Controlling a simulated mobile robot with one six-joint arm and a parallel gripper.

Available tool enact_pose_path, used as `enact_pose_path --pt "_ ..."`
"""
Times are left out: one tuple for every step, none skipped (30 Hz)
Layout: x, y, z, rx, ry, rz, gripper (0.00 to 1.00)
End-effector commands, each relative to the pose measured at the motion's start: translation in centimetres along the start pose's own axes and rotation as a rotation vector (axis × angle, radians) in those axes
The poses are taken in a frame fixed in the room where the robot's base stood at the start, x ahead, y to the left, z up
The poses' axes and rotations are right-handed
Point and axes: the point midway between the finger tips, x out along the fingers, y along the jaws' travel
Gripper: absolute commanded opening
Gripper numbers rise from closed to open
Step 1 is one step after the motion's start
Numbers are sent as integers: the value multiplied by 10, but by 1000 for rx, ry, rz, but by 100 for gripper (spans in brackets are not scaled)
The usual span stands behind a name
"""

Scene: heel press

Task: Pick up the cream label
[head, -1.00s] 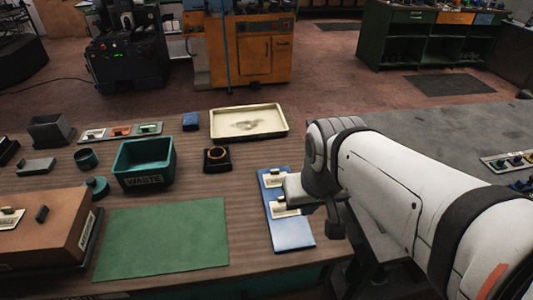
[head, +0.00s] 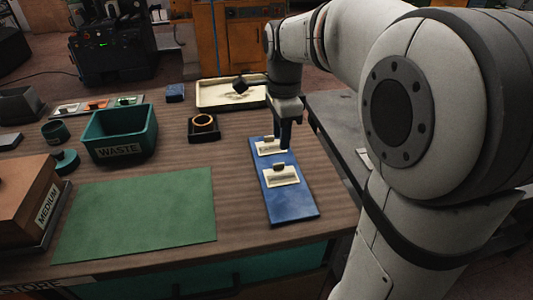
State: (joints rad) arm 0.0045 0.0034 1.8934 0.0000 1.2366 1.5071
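Two cream labels lie on a blue board (head: 293,209) on the workbench, each with a small dark raised tab. The nearer cream label (head: 284,179) is in full view. The farther cream label (head: 267,148) is partly covered at its right side by my gripper. My gripper (head: 285,142) points down over the far end of the board, beside or just above the farther label. I cannot tell whether it touches that label. Its fingers are seen nearly edge-on, so their opening does not show.
A green mat (head: 140,220) lies at front left. Behind it stand a teal WASTE bin (head: 120,137) and a black holder with a brass ring (head: 204,127). A cream tray (head: 215,101) stands behind the board. A brown MEDIUM box (head: 20,190) is at far left.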

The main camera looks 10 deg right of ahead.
Motion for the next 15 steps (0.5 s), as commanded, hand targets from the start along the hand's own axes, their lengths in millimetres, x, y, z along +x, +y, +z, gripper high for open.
enact_pose_path --pt "5 -4 0 28 0 4 33" --pt "6 -5 0 43 0 7 33" --pt "8 -6 0 54 0 9 33" --pt "10 -6 0 59 0 10 33" --pt "12 -6 0 62 0 11 33" --pt "16 -6 0 63 0 12 33" --pt "19 -6 0 63 0 11 33" --pt "23 -5 0 62 0 12 33" --pt "28 -5 0 62 0 12 33" --pt "31 -4 0 62 0 11 33" --pt "34 -4 0 61 0 10 33" --pt "38 -2 -1 61 0 11 33" --pt "42 -1 -1 61 0 12 33" --pt "47 0 -1 61 0 11 33" --pt "54 2 -1 60 0 12 33"
